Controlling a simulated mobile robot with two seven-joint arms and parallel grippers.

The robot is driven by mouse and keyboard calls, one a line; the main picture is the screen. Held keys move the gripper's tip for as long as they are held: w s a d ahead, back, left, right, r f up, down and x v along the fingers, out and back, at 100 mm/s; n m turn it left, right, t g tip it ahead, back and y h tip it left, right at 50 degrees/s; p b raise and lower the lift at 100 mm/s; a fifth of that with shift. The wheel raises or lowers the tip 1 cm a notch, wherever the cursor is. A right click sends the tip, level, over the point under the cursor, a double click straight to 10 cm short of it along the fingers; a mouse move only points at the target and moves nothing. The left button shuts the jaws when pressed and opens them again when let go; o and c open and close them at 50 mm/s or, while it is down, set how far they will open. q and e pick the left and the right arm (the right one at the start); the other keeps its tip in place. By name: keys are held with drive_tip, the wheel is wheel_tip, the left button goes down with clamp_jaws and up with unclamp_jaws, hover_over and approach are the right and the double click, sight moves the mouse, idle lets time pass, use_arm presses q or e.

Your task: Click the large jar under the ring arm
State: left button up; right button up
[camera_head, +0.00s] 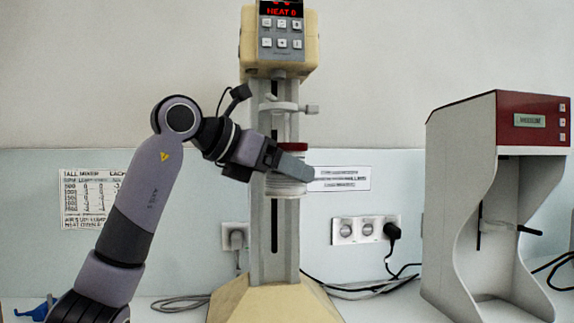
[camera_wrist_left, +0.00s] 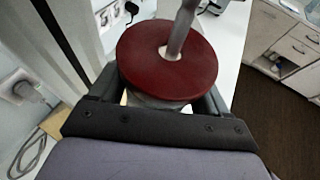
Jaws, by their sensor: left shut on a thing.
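The large jar (camera_head: 286,185) is whitish with a dark red lid. My left gripper (camera_head: 282,168) is shut around it from the left and holds it upright in front of the mixer column. In the left wrist view the red lid (camera_wrist_left: 168,60) fills the middle, with a grey shaft rising from a hole in its centre. The ring arm (camera_head: 283,106) is a pale ring with a side knob on the column, a little above the lid. A gap with the shaft shows between ring and lid. My right gripper is not in view.
The tall mixer (camera_head: 262,200) has a cream head (camera_head: 280,45) reading HEAT 8 and a wide cream base (camera_head: 272,303). A grey and red machine (camera_head: 497,120) stands at right. Sockets (camera_head: 365,230) and cables lie behind. A blue item (camera_head: 38,309) is at lower left.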

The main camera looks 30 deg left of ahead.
use_arm(q)
drive_tip(key=w+a+p, duration=0.5)
drive_tip(key=w, duration=0.1)
drive_tip(key=shift+w+p, duration=0.3)
drive_tip(key=shift+p, duration=0.05)
drive_tip(key=shift+s+a, duration=0.1)
drive_tip(key=shift+a, duration=0.05)
idle(0.7)
drive_tip(key=shift+r+p, duration=0.15)
drive_tip(key=shift+p, duration=0.2)
drive_tip(key=shift+r+p, duration=1.4)
drive_tip(key=shift+p, duration=0.2)
drive_tip(key=shift+r, duration=0.15)
drive_tip(key=shift+r+p, duration=0.85)
drive_tip(key=shift+p, duration=0.15)
idle(0.6)
